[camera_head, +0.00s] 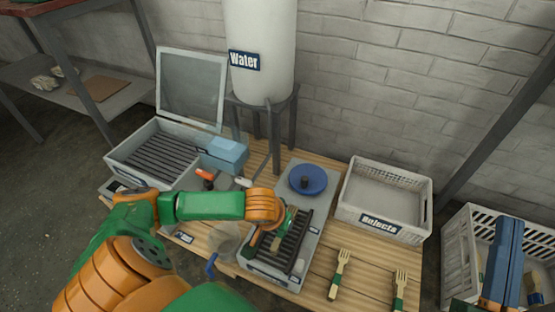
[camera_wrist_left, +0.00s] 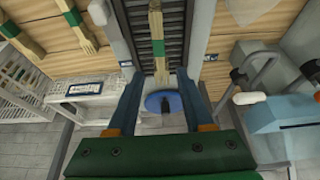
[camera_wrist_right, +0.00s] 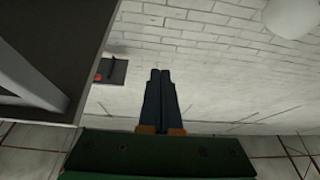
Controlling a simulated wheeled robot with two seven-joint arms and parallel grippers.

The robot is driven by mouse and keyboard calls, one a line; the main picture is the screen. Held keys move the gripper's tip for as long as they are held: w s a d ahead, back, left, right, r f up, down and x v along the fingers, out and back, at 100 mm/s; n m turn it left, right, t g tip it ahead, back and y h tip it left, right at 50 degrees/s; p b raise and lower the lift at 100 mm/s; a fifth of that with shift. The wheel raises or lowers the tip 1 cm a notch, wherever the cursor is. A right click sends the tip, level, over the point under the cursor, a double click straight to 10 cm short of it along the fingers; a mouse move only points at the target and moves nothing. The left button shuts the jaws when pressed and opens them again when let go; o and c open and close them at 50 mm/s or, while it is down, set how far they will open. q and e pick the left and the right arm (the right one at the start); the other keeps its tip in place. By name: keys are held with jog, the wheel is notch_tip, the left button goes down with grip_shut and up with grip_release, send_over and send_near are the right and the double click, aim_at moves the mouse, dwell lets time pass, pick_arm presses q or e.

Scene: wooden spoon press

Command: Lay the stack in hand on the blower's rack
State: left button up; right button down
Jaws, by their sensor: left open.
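The grey unit (camera_head: 268,268) in the middle of the table has a dark ribbed rack (camera_head: 297,240) and a blue disc with a black knob (camera_head: 307,179) at its back; I take it for the blower. Wooden pieces with a green band (camera_wrist_left: 156,45) lie along the ribs in the left wrist view; I cannot count them. My left gripper (camera_wrist_left: 159,76) is open, its blue fingers either side of the near end of these pieces. In the head view its arm partly hides it. My right gripper (camera_head: 505,260) is shut and empty, over the crate at the right.
Two wooden forks (camera_head: 340,272) (camera_head: 399,290) lie right of the unit. A white Rejects crate (camera_head: 420,204) stands behind them, another crate (camera_head: 456,240) far right. A grey box (camera_head: 122,157) with a raised lid stands left. The Water tank (camera_head: 262,25) rises at the back.

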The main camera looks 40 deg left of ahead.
pick_arm(q)
jog(key=w+d+r+m+t+h+p, duration=0.1)
jog(key=d+r+m+t+h, duration=0.2)
jog(key=d, duration=0.5)
jog(key=w+d+r+m+t+h, duration=0.1)
jog(key=d+r+m+t+h, duration=0.1)
jog(key=d+r+h, duration=0.35)
notch_tip(320, 180, up, 10)
jog(key=w+a+t+y, duration=0.1)
jog(key=a+t+y, duration=0.1)
jog(key=t, duration=0.5)
jog(key=shift+w+a+f+m+y, duration=0.15)
jog(key=shift+w+f+m+y, duration=0.15)
jog(key=shift+y, duration=0.55)
pick_arm(e)
notch_tip(320, 180, down, 11)
jog(key=w+d+g+h, duration=0.1)
jog(key=w+g+h, duration=0.1)
jog(key=g, duration=0.4)
jog(key=shift+m+h, duration=0.4)
jog(key=shift+w+r, duration=0.1)
jog(key=shift+r, duration=0.05)
